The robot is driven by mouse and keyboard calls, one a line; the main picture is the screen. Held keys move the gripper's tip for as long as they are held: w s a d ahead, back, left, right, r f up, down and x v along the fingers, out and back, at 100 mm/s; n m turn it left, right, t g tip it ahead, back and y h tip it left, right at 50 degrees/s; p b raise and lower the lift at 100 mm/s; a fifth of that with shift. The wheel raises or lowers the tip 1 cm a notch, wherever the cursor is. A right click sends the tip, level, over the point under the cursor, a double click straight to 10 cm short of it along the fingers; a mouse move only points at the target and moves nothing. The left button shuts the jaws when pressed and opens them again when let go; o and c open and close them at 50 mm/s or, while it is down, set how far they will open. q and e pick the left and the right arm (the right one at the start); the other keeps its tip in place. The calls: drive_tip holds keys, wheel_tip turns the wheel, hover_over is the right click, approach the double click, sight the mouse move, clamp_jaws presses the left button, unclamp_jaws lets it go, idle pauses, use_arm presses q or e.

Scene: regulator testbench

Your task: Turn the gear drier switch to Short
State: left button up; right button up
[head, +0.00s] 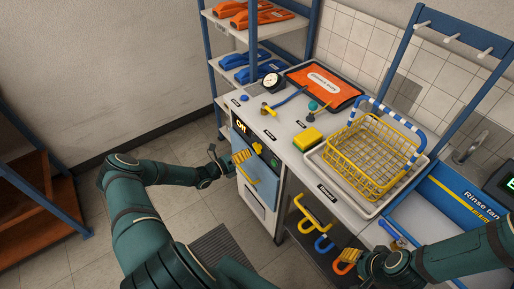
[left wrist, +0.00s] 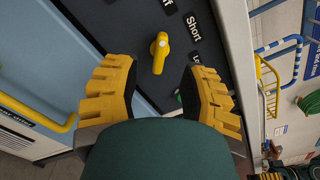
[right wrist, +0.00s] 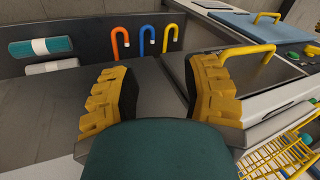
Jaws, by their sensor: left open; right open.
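The yellow gear drier switch (left wrist: 158,52) sits on a dark panel (left wrist: 125,22) in the left wrist view. A Short label (left wrist: 191,28) is to its right, with a partly cut-off label above and another partly hidden below. The switch's exact setting is hard to tell. My left gripper (left wrist: 157,82) is open, its yellow fingers on either side below the switch, apart from it. In the head view my left gripper (head: 243,155) covers the switch at the drier's front. My right gripper (right wrist: 162,80) is open and empty; in the head view it is at the lower right (head: 348,258).
The drier has a blue door with a yellow handle (head: 248,175). On the counter stand a yellow sponge (head: 307,139), a yellow wire basket (head: 372,150) and a gauge (head: 272,81). Coloured hooks (right wrist: 145,40) hang near my right gripper. The floor left of the bench is open.

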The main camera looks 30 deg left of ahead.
sight(256, 146)
use_arm(q)
drive_tip(key=x, duration=0.6)
clamp_jaws()
